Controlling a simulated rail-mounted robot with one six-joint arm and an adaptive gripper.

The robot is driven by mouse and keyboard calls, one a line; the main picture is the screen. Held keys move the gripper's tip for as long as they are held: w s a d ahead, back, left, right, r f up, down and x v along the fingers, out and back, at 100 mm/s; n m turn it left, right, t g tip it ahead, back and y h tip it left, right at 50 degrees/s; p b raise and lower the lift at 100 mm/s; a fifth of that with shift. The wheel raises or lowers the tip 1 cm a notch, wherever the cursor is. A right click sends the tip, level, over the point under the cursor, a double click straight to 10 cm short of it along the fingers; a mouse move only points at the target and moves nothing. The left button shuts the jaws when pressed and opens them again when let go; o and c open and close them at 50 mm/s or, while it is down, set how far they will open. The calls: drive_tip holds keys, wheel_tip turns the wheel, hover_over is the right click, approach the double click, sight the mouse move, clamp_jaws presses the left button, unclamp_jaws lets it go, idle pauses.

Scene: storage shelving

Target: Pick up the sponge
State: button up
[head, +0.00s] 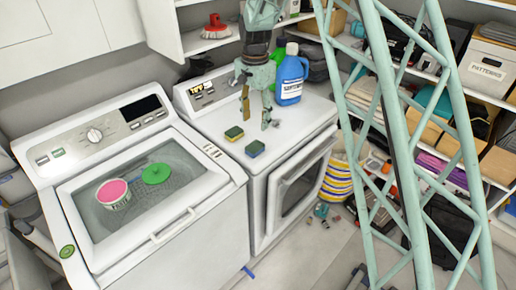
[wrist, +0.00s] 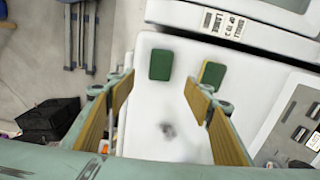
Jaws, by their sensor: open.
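Two small sponges with green tops lie flat on the white dryer top (head: 310,112). One sponge (head: 234,132) lies nearer the washer, and the other sponge (head: 255,148) lies close to the dryer's front edge. My gripper (head: 257,114) is open and empty above the dryer, pointing down, behind the sponges in the head view. In the wrist view, one sponge (wrist: 161,65) shows ahead of the gap between my fingers (wrist: 158,92). The other sponge (wrist: 212,73) is partly hidden behind the right finger.
A blue detergent bottle (head: 291,75) stands on the dryer close to my arm. Loaded shelves are at the right.

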drive_tip(key=shift+f, duration=0.1)
idle(0.3)
hover_over(255, 146)
drive_tip(key=shift+d+f, duration=0.1)
drive_tip(key=shift+f, duration=4.2)
drive_tip(key=shift+f, duration=0.1)
drive_tip(key=shift+f+p, duration=0.5)
drive_tip(key=shift+f, duration=2)
drive_tip(key=c, duration=0.7)
